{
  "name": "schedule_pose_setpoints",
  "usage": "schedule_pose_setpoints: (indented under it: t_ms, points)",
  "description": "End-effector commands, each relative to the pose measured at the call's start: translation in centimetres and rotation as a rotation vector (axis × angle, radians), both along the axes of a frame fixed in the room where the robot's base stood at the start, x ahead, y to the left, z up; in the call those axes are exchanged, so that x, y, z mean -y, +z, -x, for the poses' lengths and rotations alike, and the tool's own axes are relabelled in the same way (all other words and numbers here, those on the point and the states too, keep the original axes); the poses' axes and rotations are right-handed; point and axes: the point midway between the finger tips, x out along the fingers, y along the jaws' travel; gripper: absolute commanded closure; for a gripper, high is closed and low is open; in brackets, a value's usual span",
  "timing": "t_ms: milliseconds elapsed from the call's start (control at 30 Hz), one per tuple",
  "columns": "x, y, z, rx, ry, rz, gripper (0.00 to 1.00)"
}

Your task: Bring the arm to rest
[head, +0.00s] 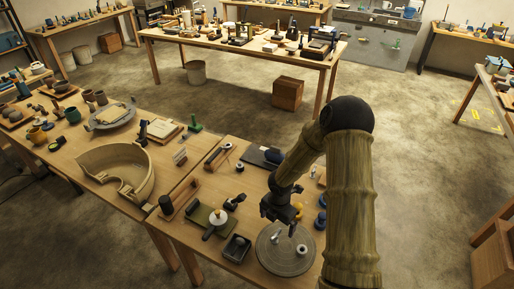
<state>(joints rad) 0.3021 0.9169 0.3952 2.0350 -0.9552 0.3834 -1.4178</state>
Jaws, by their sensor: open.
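My arm rises at the right of the head view and bends down toward the near right table. My gripper (291,229) hangs over the round grey wheel disc (272,257), fingers pointing down. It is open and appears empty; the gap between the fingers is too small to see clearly. A small pale piece (302,250) and a small upright light object stand on the disc near the fingertips. Whether the fingers touch anything cannot be told. My forearm hides the right side of the table.
A small dark tray (237,247) and a green board (203,218) with a white round piece (217,217) lie left of the disc. A large tan basin (146,190) stands on the left table. A wooden crate (288,93) sits on the open floor behind.

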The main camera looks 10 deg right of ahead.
Motion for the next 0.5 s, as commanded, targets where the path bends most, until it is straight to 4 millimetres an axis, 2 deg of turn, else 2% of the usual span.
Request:
schedule_pose_setpoints:
  t_ms: [167, 267, 367, 500]
  points:
    - [0.1, 0.5, 0.1, 0.002, -0.032, 0.006, 0.00]
    - [0.3, 1.8, 0.6, 0.009, -0.132, 0.019, 0.00]
    - [0.6, 3.9, 1.4, 0.022, -0.309, 0.038, 0.00]
    - [1.0, 7.4, 3.2, 0.054, -0.635, 0.054, 0.00]
